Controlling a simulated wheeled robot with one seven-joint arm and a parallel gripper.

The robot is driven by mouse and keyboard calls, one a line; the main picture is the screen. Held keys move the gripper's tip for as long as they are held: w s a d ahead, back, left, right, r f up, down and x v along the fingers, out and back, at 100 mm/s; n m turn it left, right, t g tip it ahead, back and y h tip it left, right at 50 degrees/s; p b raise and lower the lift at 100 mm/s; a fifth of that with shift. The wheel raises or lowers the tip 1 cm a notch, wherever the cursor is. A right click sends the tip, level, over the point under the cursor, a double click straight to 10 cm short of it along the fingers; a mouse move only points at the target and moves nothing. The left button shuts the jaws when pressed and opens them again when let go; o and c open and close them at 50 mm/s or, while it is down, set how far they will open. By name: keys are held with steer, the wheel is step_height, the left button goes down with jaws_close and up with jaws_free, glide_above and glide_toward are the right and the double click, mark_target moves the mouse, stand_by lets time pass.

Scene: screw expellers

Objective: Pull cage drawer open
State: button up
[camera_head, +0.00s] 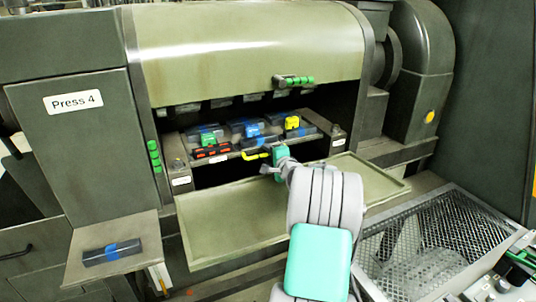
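The cage drawer (236,159) sits inside the dark opening of the green press. Dark blocks with blue, green and yellow parts rest on top of it. A yellow handle (256,155) stands out at the front, right of a bar with red marks (212,151). My gripper (272,167) is at the drawer front, just right of and below the yellow handle. It is small and partly hidden by my wrist, so its opening and any contact with the handle cannot be made out.
A lowered olive panel (235,222) lies below the opening, under my arm. A raised cover with a green handle (295,81) is above. A side shelf with a dark, blue-banded block (112,252) stands left. A mesh bin (430,235) stands right.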

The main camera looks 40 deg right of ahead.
steer(key=shift+c, duration=0.4)
jaws_close()
stand_by(0.9)
